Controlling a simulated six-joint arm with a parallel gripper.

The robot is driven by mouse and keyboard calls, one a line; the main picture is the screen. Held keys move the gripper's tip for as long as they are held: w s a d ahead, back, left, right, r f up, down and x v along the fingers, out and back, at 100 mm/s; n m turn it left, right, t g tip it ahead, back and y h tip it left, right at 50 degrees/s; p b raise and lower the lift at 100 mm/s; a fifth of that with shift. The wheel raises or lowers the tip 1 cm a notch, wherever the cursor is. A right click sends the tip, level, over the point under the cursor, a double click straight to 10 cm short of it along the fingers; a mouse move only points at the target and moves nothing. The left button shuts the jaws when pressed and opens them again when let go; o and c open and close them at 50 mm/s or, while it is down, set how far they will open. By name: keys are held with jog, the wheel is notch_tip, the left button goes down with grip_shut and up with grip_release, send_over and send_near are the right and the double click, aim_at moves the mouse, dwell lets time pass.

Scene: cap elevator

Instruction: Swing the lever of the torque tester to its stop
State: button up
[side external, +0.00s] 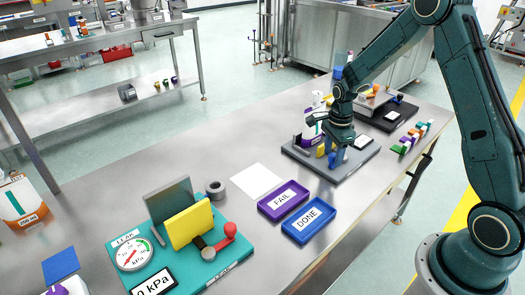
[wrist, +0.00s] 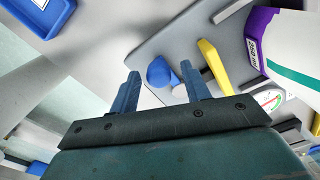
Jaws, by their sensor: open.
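The torque tester is a grey plate (side external: 356,170) on the bench, carrying a white bottle with a purple band (wrist: 258,40), a small dial gauge (wrist: 268,98) and a yellow bar (wrist: 213,65). A rounded blue knob (wrist: 160,72), seemingly the lever's end, lies between my fingertips in the wrist view. My gripper (side external: 336,160) points down over the front of the plate. It is open, its two blue fingers (wrist: 160,74) on either side of the knob. I cannot tell whether they touch it. The lever's arm is mostly hidden.
A purple FAIL tray (side external: 283,199) and a blue DONE tray (side external: 309,225) stand to the left. A teal leak tester (side external: 217,258) is at the front left. A dark plate device (side external: 388,115) and several coloured caps (side external: 411,138) are beyond. A white sheet (side external: 257,180) lies flat.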

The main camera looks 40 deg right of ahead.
notch_tip(320, 180, up, 14)
dwell(0.8)
jog(key=s+a+r+n+t, duration=0.3)
jog(key=s+a+r+n, duration=0.6)
jog(key=s+r+n, duration=0.15)
jog(key=s+a+r+n+t, duration=0.1)
jog(key=s+a+n, duration=0.4)
jog(key=s+n, duration=0.7)
jog(key=shift+s+a+r+t, duration=0.15)
jog(key=shift+s+a+t, duration=0.1)
jog(key=shift+s+t, duration=0.5)
